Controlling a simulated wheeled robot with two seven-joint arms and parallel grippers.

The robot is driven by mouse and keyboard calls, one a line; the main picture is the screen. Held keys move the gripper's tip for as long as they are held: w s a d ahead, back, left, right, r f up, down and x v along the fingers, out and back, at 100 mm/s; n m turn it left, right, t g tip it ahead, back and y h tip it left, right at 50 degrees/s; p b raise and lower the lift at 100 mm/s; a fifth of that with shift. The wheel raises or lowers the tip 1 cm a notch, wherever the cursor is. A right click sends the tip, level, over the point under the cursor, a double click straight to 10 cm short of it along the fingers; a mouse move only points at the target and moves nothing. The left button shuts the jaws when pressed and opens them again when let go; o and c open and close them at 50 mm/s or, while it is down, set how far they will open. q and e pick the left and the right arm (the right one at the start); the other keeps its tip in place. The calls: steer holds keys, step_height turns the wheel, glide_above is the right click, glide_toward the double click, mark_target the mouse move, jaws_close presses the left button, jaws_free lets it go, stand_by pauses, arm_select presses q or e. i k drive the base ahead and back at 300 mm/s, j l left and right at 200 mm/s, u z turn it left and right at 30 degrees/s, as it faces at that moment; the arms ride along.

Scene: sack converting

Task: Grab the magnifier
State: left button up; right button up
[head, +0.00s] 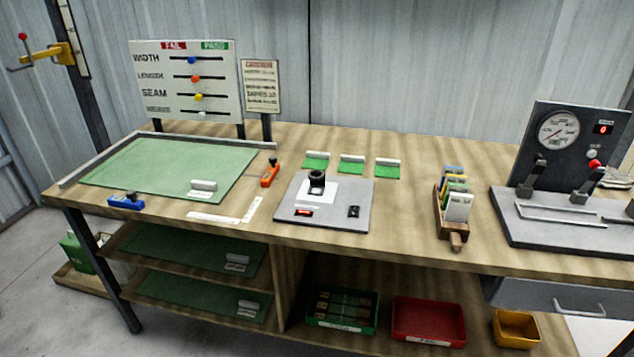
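A small black cylindrical object (317,179), which looks like the magnifier, stands on a white square (318,196) on a grey plate (345,218) near the middle of the bench. A small red-lit display (304,213) and a small black item (353,211) are on the same plate, near its front edge. Neither of my grippers shows in the head view, so nothing is seen touching the magnifier.
The wooden bench (410,215) holds a green mat (165,165) at left, an orange-red tool (270,173), a blue tool (126,202) and a card holder (452,215). A gauge machine (560,150) stands at right. Bins, including a red one (428,318), sit below.

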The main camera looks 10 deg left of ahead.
mark_target(316, 177)
steer(key=i+l+u, duration=0.25)
steer(key=i+l, duration=0.65)
steer(key=i, duration=0.1)
